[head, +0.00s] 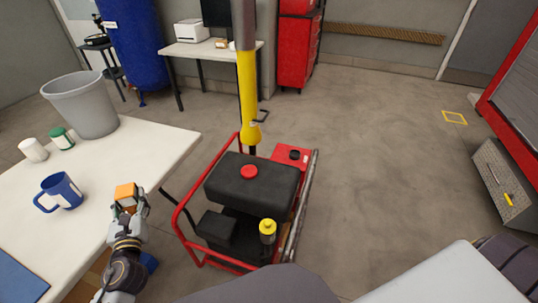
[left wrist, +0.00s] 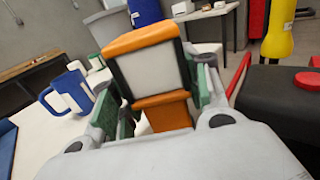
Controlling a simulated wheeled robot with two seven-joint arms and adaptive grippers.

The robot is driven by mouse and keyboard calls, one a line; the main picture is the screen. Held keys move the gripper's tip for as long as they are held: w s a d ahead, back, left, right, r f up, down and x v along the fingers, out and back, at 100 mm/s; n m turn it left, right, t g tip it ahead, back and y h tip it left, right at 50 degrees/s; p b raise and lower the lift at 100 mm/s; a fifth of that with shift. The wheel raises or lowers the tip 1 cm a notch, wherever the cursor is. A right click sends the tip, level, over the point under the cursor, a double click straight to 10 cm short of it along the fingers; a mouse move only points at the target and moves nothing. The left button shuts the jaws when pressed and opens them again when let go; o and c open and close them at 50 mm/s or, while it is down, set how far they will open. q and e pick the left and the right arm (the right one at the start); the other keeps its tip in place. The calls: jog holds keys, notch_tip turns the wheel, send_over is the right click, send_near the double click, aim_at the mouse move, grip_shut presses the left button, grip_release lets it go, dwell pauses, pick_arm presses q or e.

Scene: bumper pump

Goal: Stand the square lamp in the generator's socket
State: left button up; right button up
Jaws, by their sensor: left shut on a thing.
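The square lamp (head: 125,192) has an orange top and base with a pale panel between dark posts. It also fills the middle of the left wrist view (left wrist: 150,68), upright with a slight tilt. My left gripper (head: 129,204) is shut on it, with its green-padded fingers on either side, at the table's right edge. The generator (head: 251,181), a black body in a red tube frame, stands on the floor to the right of the gripper. A red box with a dark round part (head: 294,155) sits at its far right corner; I cannot tell whether this is the socket. My right gripper is not in view.
The white table (head: 105,165) holds a blue mug (head: 62,190), a white jar (head: 33,150), a green-lidded jar (head: 62,138) and a grey bin (head: 84,103). A yellow post (head: 248,90) rises behind the generator. Open floor lies to the right.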

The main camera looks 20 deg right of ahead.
pick_arm(q)
jog(key=shift+s+f, duration=0.6)
jog(key=shift+f, duration=0.35)
jog(key=shift+s+f, duration=0.55)
jog(key=shift+f, duration=0.35)
